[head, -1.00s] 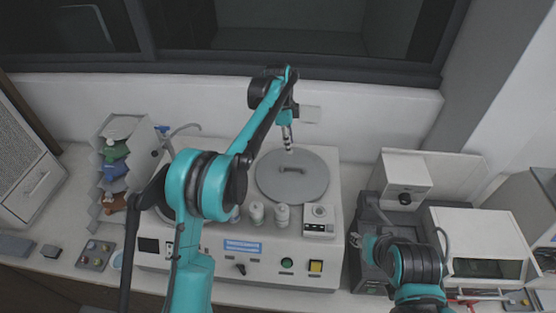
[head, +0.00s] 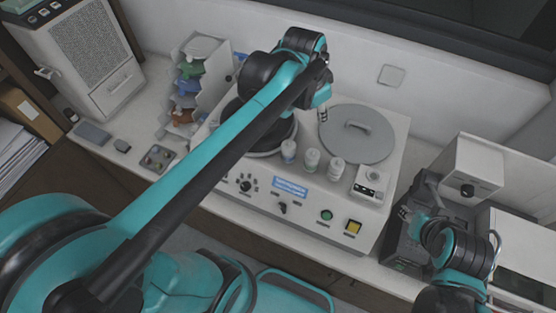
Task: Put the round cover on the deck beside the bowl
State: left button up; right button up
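The round cover (head: 357,134), a grey disc with a bar handle, lies flat on the right part of the white machine's deck (head: 392,118). The bowl (head: 262,140) is a dark round opening to its left, partly hidden behind my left arm. My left gripper (head: 322,114) points down near the cover's left edge, apart from the handle. Its fingers are small and mostly hidden by its wrist, so open or shut does not show. My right gripper (head: 404,212) is low at the right, by a dark machine; its fingers are unclear.
Several small bottles (head: 312,160) stand on the deck in front of the bowl and cover. A small control box (head: 370,184) sits at the deck's front right. A rack of coloured items (head: 187,88) stands left of the machine. The dark machine (head: 408,245) stands at the right.

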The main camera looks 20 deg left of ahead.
pick_arm(q)
jog(key=s+a+f+n+t, duration=0.1)
jog(key=s+a+f+n, duration=0.1)
jog(key=s, duration=0.5)
jog(key=s+a+f+n+t+y, duration=0.1)
jog(key=s+a+f+n, duration=0.1)
jog(key=s+f+n, duration=0.3)
jog(key=shift+s+f+t, duration=0.2)
jog(key=shift+s+t, duration=0.2)
jog(key=shift+s, duration=0.75)
jog(key=shift+a, duration=0.1)
